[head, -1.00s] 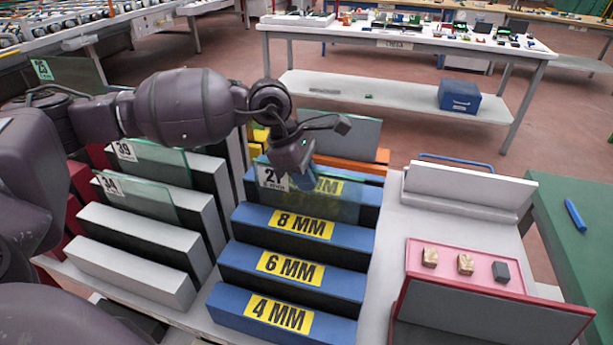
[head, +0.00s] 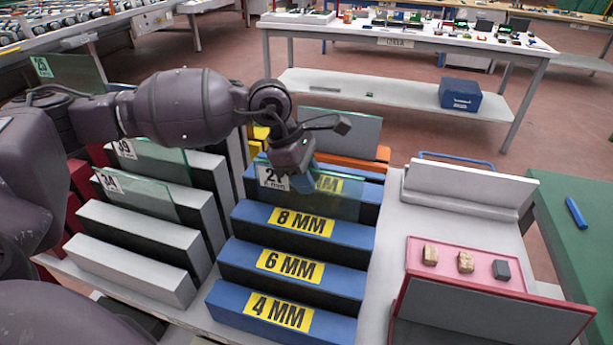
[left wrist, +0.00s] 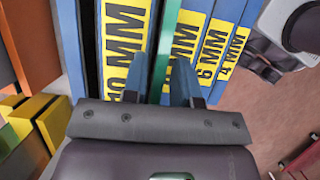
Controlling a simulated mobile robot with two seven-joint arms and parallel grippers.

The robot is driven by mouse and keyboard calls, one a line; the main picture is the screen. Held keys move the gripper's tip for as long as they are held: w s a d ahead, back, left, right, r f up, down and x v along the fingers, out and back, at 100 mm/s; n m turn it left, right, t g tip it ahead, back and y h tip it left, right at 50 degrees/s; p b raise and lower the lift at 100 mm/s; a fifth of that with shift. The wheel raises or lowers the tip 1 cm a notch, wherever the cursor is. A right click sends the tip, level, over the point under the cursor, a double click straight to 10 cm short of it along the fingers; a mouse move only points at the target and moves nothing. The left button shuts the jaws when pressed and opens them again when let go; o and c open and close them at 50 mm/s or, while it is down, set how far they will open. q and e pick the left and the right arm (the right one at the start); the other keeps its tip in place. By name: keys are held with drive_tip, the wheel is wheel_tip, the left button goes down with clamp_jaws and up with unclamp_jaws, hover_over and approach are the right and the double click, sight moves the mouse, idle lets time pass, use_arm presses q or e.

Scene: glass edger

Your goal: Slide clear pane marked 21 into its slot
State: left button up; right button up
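The clear greenish pane marked 21 (head: 345,206) stands upright between the 10 MM block (head: 368,193) and the 8 MM block (head: 240,214) of the blue rack. Its lower edge is hidden behind the 8 MM block. In the left wrist view the pane (left wrist: 162,50) is a thin green edge. My left gripper (head: 303,182) is at the pane's top edge, partly covering its white label. In the left wrist view the fingers (left wrist: 163,88) straddle the pane and look apart, with narrow gaps beside it. My right gripper is not in view.
Blue 6 MM (head: 350,284) and 4 MM (head: 335,328) blocks stand nearer. Panes marked 39 (head: 165,157) and 34 (head: 150,197) stand in the white rack at left. A pink tray (head: 450,285) with small blocks lies at right. An orange block (head: 375,165) is behind.

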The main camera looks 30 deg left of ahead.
use_arm(q)
drive_tip(key=shift+o, duration=0.8)
drive_tip(key=shift+f, duration=0.15)
drive_tip(key=p+v, duration=0.1)
drive_tip(key=v, duration=1)
